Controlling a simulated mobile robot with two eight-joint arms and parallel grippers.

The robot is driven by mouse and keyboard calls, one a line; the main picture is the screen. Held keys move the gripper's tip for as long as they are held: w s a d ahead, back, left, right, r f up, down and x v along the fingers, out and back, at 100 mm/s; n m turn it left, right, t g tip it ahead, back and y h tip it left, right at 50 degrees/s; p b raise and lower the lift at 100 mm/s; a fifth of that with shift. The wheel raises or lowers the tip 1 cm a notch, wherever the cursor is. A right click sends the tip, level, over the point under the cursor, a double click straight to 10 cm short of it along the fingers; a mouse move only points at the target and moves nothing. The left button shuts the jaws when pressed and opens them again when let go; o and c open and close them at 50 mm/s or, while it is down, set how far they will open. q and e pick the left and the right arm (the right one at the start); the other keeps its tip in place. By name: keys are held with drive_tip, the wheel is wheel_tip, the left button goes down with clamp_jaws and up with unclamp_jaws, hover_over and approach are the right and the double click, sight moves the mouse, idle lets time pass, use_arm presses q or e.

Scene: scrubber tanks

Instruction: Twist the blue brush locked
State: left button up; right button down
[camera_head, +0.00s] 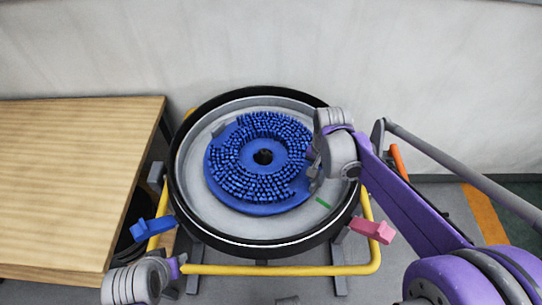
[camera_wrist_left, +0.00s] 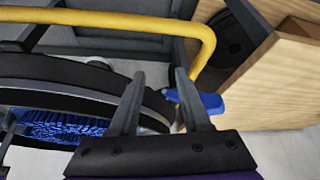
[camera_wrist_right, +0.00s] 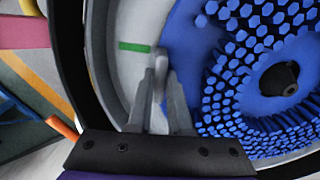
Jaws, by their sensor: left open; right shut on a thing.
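The blue brush (camera_head: 222,178) is a round disc with dense bristles and a dark centre hole. It lies bristles up in a round grey tank with a black rim (camera_head: 185,215). My right gripper (camera_head: 314,178) is at the brush's right edge. In the right wrist view, its fingers (camera_wrist_right: 163,80) are shut on a narrow grey tab (camera_wrist_right: 160,62) beside the blue disc. A green mark (camera_head: 324,203) on the tank floor is close to it. My left gripper (camera_head: 180,264) is at the front left, outside the tank. Its fingers (camera_wrist_left: 157,85) are apart and empty near the black rim.
A blue lever (camera_head: 153,229) is at the tank's front left and a pink lever (camera_head: 372,230) at its front right. A yellow tube frame (camera_head: 270,270) runs round the front. A wooden table (camera_head: 70,180) stands at left, a pale wall behind.

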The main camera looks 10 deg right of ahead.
drive_tip(key=shift+s+a+m, duration=0.2)
drive_tip(key=shift+s+m, duration=0.05)
drive_tip(key=shift+m, duration=0.05)
drive_tip(key=c, duration=0.8)
unclamp_jaws()
drive_tip(key=shift+o, duration=0.2)
wheel_tip(320, 180, up, 11)
drive_tip(key=p, duration=0.1)
drive_tip(key=shift+f, duration=0.1)
drive_tip(key=s+a+f+n+t+p, duration=0.1)
drive_tip(key=s+n, duration=0.2)
drive_tip(key=s, duration=0.1)
drive_tip(key=s+a+f+n+t+p, duration=0.1)
drive_tip(key=s+a+f+n+t, duration=0.1)
drive_tip(key=s+n, duration=0.1)
drive_tip(key=s+a+f+n+t+p, duration=0.1)
drive_tip(key=s+n+t, duration=0.1)
drive_tip(key=s, duration=0.3)
drive_tip(key=shift+a+f+n+p, duration=0.25)
drive_tip(key=shift+f+n+p, duration=0.15)
drive_tip(key=shift+n, duration=0.3)
drive_tip(key=shift+s+f+n, duration=0.2)
drive_tip(key=shift+f+n, duration=0.05)
drive_tip(key=shift+n, duration=0.05)
